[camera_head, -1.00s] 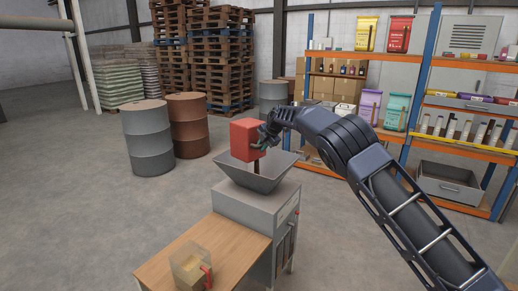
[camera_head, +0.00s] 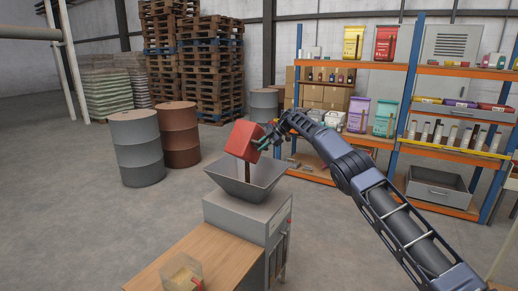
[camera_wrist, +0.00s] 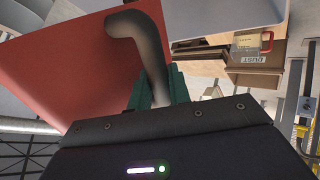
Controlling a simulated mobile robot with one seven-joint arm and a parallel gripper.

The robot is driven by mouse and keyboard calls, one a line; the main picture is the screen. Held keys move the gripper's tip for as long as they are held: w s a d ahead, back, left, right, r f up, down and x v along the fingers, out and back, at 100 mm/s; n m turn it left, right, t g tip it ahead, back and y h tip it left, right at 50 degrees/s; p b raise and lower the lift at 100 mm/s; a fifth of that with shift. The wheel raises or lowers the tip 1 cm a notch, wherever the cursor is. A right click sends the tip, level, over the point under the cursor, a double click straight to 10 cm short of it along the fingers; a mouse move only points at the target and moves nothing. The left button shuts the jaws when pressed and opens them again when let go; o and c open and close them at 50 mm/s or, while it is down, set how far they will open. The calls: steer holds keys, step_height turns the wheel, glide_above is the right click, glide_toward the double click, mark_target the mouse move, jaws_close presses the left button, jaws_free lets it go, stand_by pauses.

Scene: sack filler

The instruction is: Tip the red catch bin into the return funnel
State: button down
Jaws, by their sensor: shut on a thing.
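The red catch bin (camera_head: 241,139) hangs tilted above the grey return funnel (camera_head: 231,185) in the head view. A narrow dark brown streak (camera_head: 247,172) runs from under the bin into the funnel; it looks like poured material. My gripper (camera_head: 266,143) is at the bin's right side. In the wrist view, the green fingers of my gripper (camera_wrist: 157,88) are shut on the dark curved handle of the red bin (camera_wrist: 70,62). The bin's inside and the funnel's bottom are hidden.
The funnel sits on a grey machine (camera_head: 245,215) beside a wooden table (camera_head: 190,255), which carries a clear container (camera_head: 182,272) with a red handle. Grey (camera_head: 137,150) and rust-brown (camera_head: 179,135) drums stand behind left. An orange-and-blue shelf rack (camera_head: 405,100) stands behind right.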

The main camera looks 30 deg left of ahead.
steer(key=shift+w+d, duration=0.1)
steer(key=shift+w, duration=0.15)
steer(key=shift+r, duration=0.1)
stand_by(0.6)
steer(key=shift+s+r+n+t+h, duration=0.15)
steer(key=shift+r+n+t+h, duration=0.2)
steer(key=shift+r+t, duration=0.55)
steer(key=t, duration=0.1)
steer(key=r+n+t, duration=0.1)
steer(key=shift+w+t+h, duration=0.2)
steer(key=shift+t+h, duration=0.1)
steer(key=shift+h, duration=0.05)
